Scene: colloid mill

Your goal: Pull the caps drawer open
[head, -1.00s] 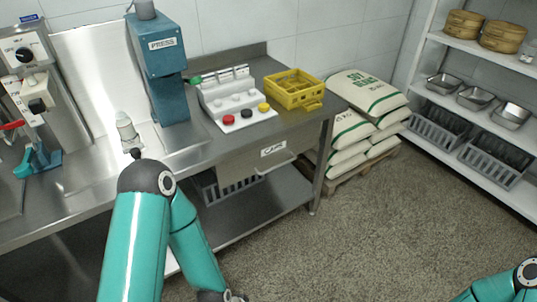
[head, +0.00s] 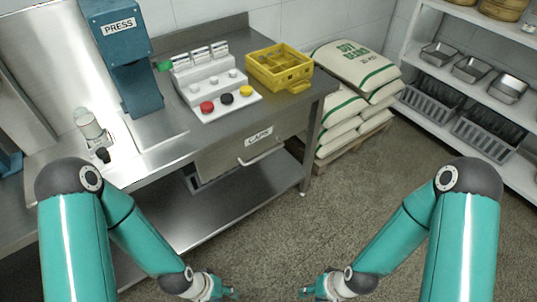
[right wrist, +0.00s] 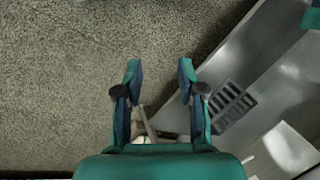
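The caps drawer (head: 225,157) is a steel front under the worktop, with a label reading CAPS and a bar handle (head: 265,156). It looks shut. My left gripper (head: 224,289) is low at the bottom of the head view, in front of the bench and apart from the handle; its finger opening is unclear. My right gripper (head: 312,291) is low to the right of it, also apart from the drawer. In the right wrist view my right gripper (right wrist: 159,68) is open, with two spread fingers and nothing held between their tips.
Sacks (head: 355,75) are stacked to the right, beside a shelf (head: 430,115). The floor in front is clear.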

